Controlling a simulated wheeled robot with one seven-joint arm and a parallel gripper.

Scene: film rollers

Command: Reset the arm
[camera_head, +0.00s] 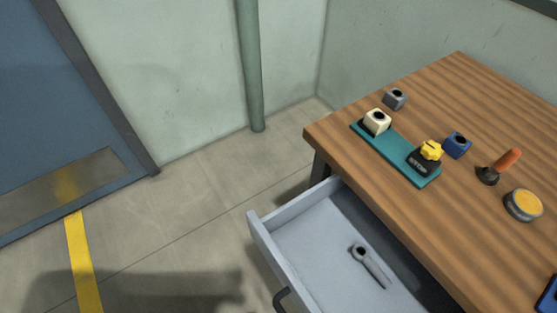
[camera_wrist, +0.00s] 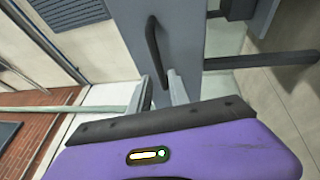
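My gripper (camera_wrist: 160,88) shows only in the wrist view, with its two grey fingers apart and reaching towards the grey drawer front. The dark drawer handle (camera_wrist: 153,45) is ahead of the fingers, and its lower end appears between or just beyond the tips. I see no gap closed on it, and I cannot tell whether a finger touches it. In the head view the handle (camera_head: 281,299) shows at the bottom edge on the open grey drawer (camera_head: 262,240). My arm and gripper are out of the head view.
The drawer sticks out from the wooden table (camera_head: 460,130) and holds a grey wrench-like tool (camera_head: 372,266). On the table are a teal tray (camera_head: 400,162) with a cream block (camera_head: 377,121) and a yellow-knobbed black piece (camera_head: 425,160), a blue block (camera_head: 457,145) and a round yellow-topped tin (camera_head: 523,205).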

